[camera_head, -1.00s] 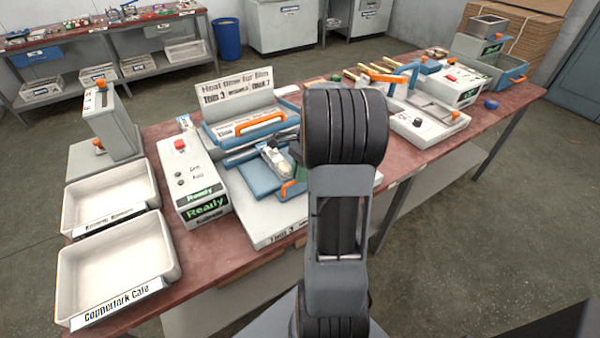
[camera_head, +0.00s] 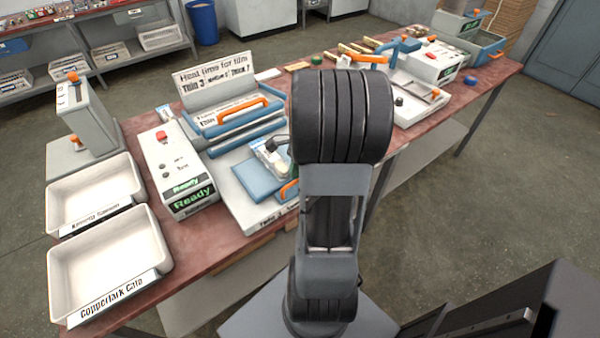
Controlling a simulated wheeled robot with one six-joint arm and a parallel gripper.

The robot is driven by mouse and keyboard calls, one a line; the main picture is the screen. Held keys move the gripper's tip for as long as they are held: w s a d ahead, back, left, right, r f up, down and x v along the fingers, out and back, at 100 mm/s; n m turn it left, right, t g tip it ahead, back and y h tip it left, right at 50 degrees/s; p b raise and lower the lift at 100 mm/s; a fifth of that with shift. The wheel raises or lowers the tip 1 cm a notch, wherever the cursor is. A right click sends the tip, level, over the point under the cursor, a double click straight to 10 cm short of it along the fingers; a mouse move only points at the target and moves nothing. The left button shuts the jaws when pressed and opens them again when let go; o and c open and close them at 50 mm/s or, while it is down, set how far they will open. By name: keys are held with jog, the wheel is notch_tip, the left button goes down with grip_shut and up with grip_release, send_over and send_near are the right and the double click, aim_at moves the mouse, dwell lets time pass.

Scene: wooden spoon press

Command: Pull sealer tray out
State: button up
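The sealer has a pale base (camera_head: 228,193) and a blue lid with an orange handle (camera_head: 236,113). Its blue tray (camera_head: 256,181) lies in front of the lid, low over the base. A clear packet with pale contents (camera_head: 268,157) lies on the tray. The tray's orange handle (camera_head: 290,188) shows partly at the left edge of my arm. My arm covers the sealer's right side. My gripper is hidden behind it, so its hold on the handle cannot be seen.
A control box reading "Ready" (camera_head: 173,172) stands left of the sealer. Two white bins (camera_head: 101,262) are at the left end of the red table (camera_head: 205,246). Another machine (camera_head: 413,101) stands to the right. Open floor lies in front of the table.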

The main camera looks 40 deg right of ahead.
jog(key=shift+w, duration=0.1)
jog(key=p+v, duration=0.1)
jog(key=v, duration=1.2)
jog(key=shift+d+r, duration=0.15)
jog(key=shift+r, duration=0.2)
